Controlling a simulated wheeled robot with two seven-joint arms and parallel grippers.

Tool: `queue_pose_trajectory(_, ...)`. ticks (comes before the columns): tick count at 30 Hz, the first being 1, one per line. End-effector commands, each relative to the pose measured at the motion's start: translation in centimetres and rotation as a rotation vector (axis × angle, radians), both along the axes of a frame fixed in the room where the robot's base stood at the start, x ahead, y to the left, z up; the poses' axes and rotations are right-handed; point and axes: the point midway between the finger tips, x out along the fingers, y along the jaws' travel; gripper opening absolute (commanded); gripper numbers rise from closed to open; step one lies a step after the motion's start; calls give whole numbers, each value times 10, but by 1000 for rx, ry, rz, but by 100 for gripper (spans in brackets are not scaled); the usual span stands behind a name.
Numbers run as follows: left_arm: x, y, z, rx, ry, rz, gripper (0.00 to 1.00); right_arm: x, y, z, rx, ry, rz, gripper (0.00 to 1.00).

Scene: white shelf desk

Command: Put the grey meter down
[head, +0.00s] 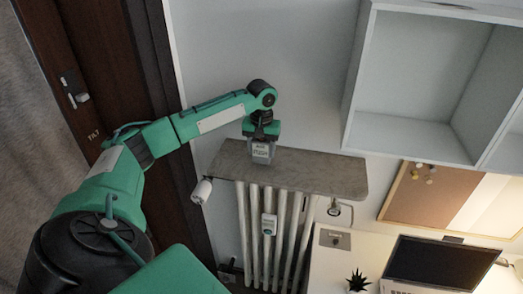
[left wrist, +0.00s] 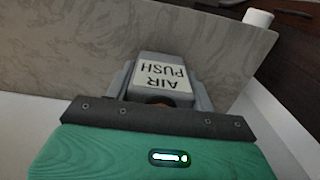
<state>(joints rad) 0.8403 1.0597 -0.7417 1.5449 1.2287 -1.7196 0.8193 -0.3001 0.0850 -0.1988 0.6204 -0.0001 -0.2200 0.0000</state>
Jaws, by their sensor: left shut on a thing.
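The grey meter (head: 261,151) is a small grey block with a white label, held upright under my left gripper (head: 262,138). The shelf also shows in the left wrist view (left wrist: 70,70). My right gripper is not in view.
A white radiator (head: 285,235) with a small device (head: 269,224) is below the shelf. A white valve knob (head: 202,191) is at its left. The shelf's right part is bare. A white wall cabinet (head: 410,140), laptop (head: 435,263) and plant (head: 357,281) are to the right.

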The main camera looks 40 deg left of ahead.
Motion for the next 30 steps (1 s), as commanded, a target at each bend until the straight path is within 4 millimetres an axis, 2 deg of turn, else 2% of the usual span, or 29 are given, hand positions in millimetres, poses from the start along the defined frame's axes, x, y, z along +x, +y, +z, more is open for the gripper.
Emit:
queue_pose_trajectory(1, 0, 0, -5, -1, 3, 0, 30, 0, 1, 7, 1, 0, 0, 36)
queue_pose_trajectory(6, 0, 0, -19, -1, 0, -1, 30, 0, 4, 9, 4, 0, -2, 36)
queue_pose_trajectory(15, 0, 0, -21, -1, 0, -1, 30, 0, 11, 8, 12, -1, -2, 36)
queue_pose_trajectory(16, 0, 0, -22, -1, 0, -1, 56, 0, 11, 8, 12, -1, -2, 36)
queue_pose_trajectory(19, 0, 0, -21, -1, 0, 0, 76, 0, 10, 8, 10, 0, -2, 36)
queue_pose_trajectory(30, 0, 0, -17, 0, -2, -1, 76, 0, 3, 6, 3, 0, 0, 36)
